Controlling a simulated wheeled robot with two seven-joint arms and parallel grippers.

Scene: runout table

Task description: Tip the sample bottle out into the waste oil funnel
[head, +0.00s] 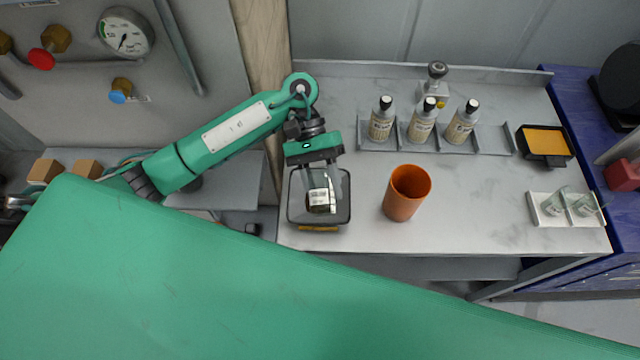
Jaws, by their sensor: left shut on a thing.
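My left gripper (318,184) is shut on the sample bottle (319,198), a small clear bottle with a white label and dark contents low in it. The gripper reaches down over the dark square waste oil funnel (343,214) at the left end of the bench. The bottle shows against the inside of the funnel; its exact height and tilt are hard to tell. The fingers hide part of the bottle, and the bottle hides the funnel's middle. My right gripper is out of view.
An orange cup (406,194) stands right of the funnel. Several labelled bottles (422,122) stand in a grey rack behind it. A black tray with orange contents (546,142) and a white holder with glasses (566,211) are at right. The bench (470,205) is clear between.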

